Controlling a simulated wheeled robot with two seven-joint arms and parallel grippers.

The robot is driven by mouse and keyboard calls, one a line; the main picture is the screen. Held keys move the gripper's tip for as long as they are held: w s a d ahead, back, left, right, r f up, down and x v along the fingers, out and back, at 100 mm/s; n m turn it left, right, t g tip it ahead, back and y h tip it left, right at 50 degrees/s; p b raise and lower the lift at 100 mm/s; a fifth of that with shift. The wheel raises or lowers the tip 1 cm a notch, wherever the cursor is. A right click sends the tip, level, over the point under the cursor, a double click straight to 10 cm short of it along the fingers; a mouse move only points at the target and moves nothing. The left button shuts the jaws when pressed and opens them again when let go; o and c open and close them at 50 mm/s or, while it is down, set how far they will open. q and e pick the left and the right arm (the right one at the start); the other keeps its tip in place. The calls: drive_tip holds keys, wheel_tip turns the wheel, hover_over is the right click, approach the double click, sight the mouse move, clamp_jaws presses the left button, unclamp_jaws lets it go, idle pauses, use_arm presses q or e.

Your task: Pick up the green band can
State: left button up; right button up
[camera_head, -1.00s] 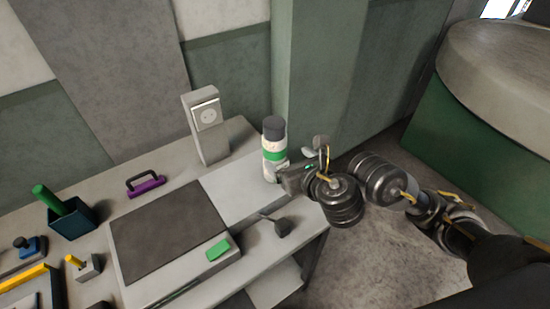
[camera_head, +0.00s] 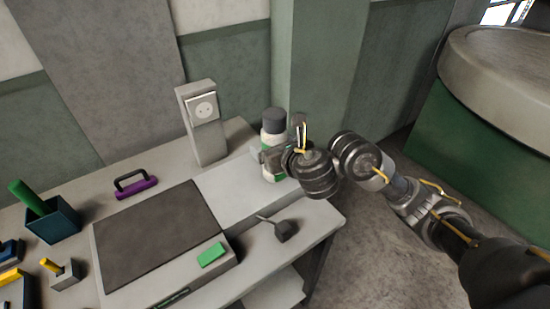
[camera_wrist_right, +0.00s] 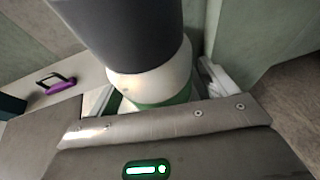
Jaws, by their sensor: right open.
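The green band can (camera_head: 272,134) stands upright near the right end of the bench, with a dark grey cap, a white body and a green band. My right gripper (camera_head: 268,156) is at the can's body, and its hand hides much of the band. In the right wrist view the can (camera_wrist_right: 152,83) fills the middle, its cap towards the camera. The right gripper (camera_wrist_right: 160,92) is open, with a finger on either side of the can. Whether the fingers touch it I cannot tell. My left gripper is not in view.
A grey socket post (camera_head: 203,125) stands left of the can. A dark mat (camera_head: 155,240), a green block (camera_head: 211,254), a dark scoop-like tool (camera_head: 284,230) and a purple-based handle (camera_head: 136,187) lie on the bench. A green pillar (camera_head: 318,70) rises behind the can.

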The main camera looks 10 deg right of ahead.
drive_tip(key=shift+r, duration=0.1)
drive_tip(key=c, duration=1.4)
drive_tip(key=shift+r+p, duration=0.8)
drive_tip(key=shift+p, duration=0.1)
wheel_tip(320, 180, up, 2)
drive_tip(key=shift+r+p, duration=0.25)
drive_tip(key=shift+p, duration=1)
drive_tip(key=s+r+p, duration=0.1)
drive_tip(key=p, duration=0.1)
drive_tip(key=s+a+r+p, duration=0.1)
drive_tip(key=r+p, duration=0.1)
drive_tip(key=p, duration=0.1)
drive_tip(key=s+a+r+p, duration=0.1)
drive_tip(key=s+r+p, duration=0.1)
drive_tip(key=shift+s+r, duration=0.1)
drive_tip(key=shift+r, duration=0.1)
drive_tip(key=p, duration=0.4)
approach(264, 123)
drive_tip(key=shift+s+a+r, duration=0.15)
drive_tip(key=shift+s+a, duration=0.3)
drive_tip(key=shift+a, duration=0.4)
drive_tip(key=shift+s+a+r, duration=0.15)
drive_tip(key=shift+s+a, duration=0.3)
drive_tip(key=shift+a, duration=0.4)
drive_tip(key=shift+s+a+r, duration=0.1)
drive_tip(key=shift+s+a, duration=0.4)
drive_tip(key=shift+a, duration=0.35)
